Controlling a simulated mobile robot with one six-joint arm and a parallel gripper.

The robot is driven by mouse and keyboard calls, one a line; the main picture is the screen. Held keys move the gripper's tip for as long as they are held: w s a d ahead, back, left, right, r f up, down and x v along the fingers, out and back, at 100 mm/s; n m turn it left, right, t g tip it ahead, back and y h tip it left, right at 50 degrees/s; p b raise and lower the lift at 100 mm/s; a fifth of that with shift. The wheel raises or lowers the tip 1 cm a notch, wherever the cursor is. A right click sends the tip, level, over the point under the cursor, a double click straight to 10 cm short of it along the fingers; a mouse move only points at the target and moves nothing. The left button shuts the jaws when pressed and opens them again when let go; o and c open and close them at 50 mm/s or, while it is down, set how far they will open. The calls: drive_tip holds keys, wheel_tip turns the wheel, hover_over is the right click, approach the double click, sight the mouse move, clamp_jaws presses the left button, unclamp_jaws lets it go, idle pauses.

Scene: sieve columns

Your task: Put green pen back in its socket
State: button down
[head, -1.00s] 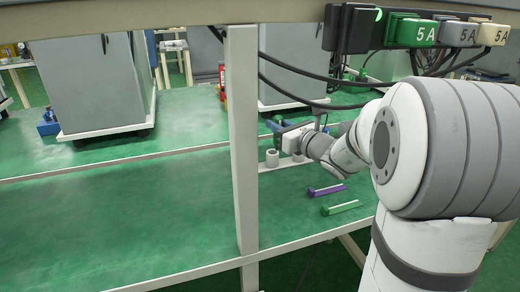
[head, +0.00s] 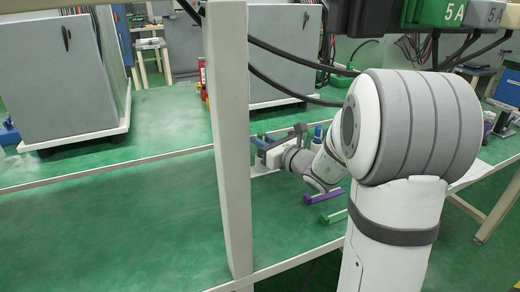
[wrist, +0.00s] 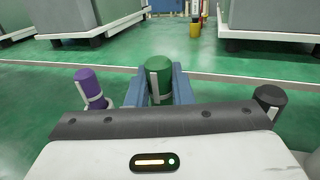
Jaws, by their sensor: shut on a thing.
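My gripper (wrist: 159,88) has blue fingers shut on the green pen (wrist: 158,72), a thick green cylinder with a pale strip on its side. The pen stands roughly upright between the fingers in the wrist view; its lower end is hidden. In the head view my gripper (head: 262,143) is beyond the white post, over the pale socket rail (head: 264,172). That view does not show clearly whether the pen is in a socket. A purple cylinder (wrist: 90,84) in a pale holder stands left of my gripper, and a dark cylinder (wrist: 269,100) stands at the right.
A purple bar (head: 323,197) and a green bar (head: 334,216) lie on the green table (head: 120,230) nearer to me. A white post (head: 229,120) rises left of my arm. Grey cabinets (head: 65,75) stand behind. The table left of the post is clear.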

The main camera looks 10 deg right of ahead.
drive_tip(key=shift+f, duration=0.8)
drive_tip(key=shift+f, duration=0.15)
drive_tip(key=c, duration=1.3)
unclamp_jaws()
